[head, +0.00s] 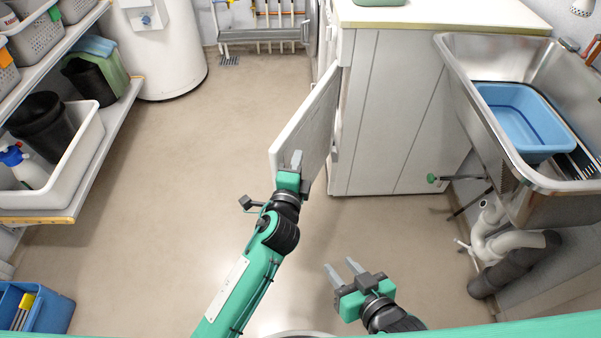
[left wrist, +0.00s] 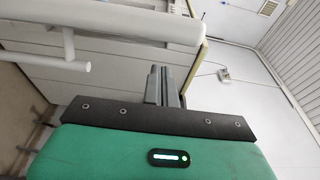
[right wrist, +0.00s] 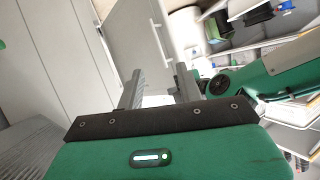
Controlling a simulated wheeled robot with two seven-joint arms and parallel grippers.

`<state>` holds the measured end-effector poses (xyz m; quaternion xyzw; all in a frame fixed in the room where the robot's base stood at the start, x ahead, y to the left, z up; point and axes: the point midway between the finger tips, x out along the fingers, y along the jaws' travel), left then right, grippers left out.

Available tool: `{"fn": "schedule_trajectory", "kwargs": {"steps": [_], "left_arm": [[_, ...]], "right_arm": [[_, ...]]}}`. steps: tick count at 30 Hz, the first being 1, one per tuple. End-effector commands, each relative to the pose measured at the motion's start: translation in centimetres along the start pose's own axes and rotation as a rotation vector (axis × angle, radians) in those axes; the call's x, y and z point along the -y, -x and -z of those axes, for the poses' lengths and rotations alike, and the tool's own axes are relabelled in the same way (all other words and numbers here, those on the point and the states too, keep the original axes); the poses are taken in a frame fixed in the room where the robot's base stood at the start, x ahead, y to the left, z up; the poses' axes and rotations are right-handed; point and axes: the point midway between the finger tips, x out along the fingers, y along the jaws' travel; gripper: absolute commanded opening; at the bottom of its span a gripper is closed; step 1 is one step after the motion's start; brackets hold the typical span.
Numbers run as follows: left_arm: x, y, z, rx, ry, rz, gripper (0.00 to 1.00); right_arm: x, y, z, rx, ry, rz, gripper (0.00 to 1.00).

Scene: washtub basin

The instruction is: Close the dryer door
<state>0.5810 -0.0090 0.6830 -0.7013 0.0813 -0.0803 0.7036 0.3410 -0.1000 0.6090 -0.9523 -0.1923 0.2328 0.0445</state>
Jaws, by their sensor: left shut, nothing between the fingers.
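The dryer door (head: 307,120) is a pale panel standing open, swung out from the left front of the white dryer (head: 385,115). The door also shows in the right wrist view (right wrist: 140,40). My left gripper (head: 293,163) is shut and empty at the near, lower part of the door. In the head view its fingertips overlap the door; I cannot tell whether they touch it. Its closed fingers show in the left wrist view (left wrist: 165,85). My right gripper (head: 341,266) is open and empty, lower and nearer, apart from the door and over the floor.
A steel sink (head: 470,90) with a blue basin (head: 520,115) stands at right, with grey drain pipes (head: 505,250) below. A shelf with a white bin (head: 85,150) is at left. A white tank (head: 165,50) stands behind. The floor (head: 180,150) left of the door is clear.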

Motion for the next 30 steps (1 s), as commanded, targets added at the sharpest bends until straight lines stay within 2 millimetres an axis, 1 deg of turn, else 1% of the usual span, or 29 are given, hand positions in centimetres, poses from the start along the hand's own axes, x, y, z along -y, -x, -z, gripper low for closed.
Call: {"fn": "schedule_trajectory", "kwargs": {"steps": [1, 3, 6, 23, 26, 30], "left_arm": [[0.1, -0.1, -0.7, -0.001, -0.002, 0.001, 0.00], [0.1, -0.3, -1.4, -0.001, -0.001, 0.002, 0.00], [0.1, -0.5, -2.0, -0.001, 0.000, 0.001, 0.00], [0.1, -0.6, -2.6, -0.008, 0.001, 0.000, 0.00], [0.2, -0.7, -3.2, -0.020, -0.002, 0.000, 0.00], [0.3, -1.0, -4.6, -0.052, -0.003, 0.001, 0.00]], "right_arm": [[0.0, 0.0, 0.0, 0.003, 0.001, -0.001, 0.36], [0.0, 0.0, -0.1, 0.005, 0.001, -0.001, 0.36], [-0.1, 0.0, -0.1, 0.005, 0.001, -0.001, 0.36], [-0.2, 0.1, 0.0, 0.017, 0.002, -0.004, 0.36], [-0.8, 0.3, 0.4, 0.043, 0.008, -0.020, 0.36], [-1.6, 0.9, 0.2, 0.118, 0.013, -0.042, 0.36]]}}
